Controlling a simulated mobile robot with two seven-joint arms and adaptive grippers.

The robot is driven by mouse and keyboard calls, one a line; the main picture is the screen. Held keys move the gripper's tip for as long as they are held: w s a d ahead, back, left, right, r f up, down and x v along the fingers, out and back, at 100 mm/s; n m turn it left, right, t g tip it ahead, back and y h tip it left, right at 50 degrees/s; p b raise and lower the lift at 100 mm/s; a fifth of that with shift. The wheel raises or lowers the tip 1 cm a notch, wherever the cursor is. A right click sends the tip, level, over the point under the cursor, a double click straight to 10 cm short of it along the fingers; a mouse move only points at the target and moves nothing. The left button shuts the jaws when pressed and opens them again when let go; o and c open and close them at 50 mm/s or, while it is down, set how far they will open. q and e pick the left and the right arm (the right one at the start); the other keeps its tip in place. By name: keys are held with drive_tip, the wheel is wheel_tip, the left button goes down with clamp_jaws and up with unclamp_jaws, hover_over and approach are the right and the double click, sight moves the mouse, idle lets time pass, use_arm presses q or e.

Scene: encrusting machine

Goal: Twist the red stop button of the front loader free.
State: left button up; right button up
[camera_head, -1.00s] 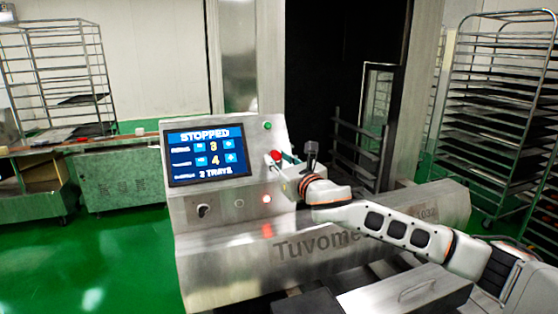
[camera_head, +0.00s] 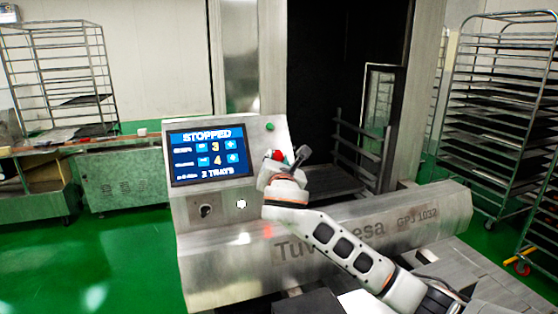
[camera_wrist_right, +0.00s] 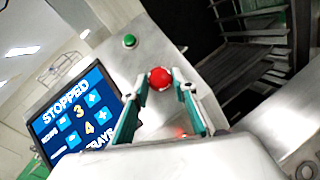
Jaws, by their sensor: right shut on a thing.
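The red stop button (camera_head: 276,154) is on the right part of the front loader's steel panel (camera_head: 222,215). In the right wrist view the red button (camera_wrist_right: 160,77) sits between the two green-sided fingers of my right gripper (camera_wrist_right: 161,80). My right gripper (camera_head: 279,162) is shut on the button, its wrist covering the panel below it. The screen (camera_head: 210,155) reads STOPPED. My left gripper is not in view.
A green button (camera_head: 269,127) is above the red one. A white lamp (camera_head: 241,204) is lit beside a dark knob (camera_head: 205,210). A tray rack (camera_head: 503,115) stands at the right, and green floor (camera_head: 90,265) is clear at the left.

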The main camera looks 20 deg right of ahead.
drive_tip(key=shift+f+m, duration=0.1)
drive_tip(key=shift+m, duration=0.2)
drive_tip(key=shift+c, duration=0.2)
drive_tip(key=o, duration=1.1)
drive_tip(key=shift+w+f, duration=0.1)
drive_tip(key=shift+w, duration=0.1)
drive_tip(key=shift+s+a, duration=0.3)
drive_tip(key=shift+s, duration=0.3)
drive_tip(key=v, duration=1)
drive_tip(key=shift+s+a, duration=0.1)
drive_tip(key=shift+s, duration=0.25)
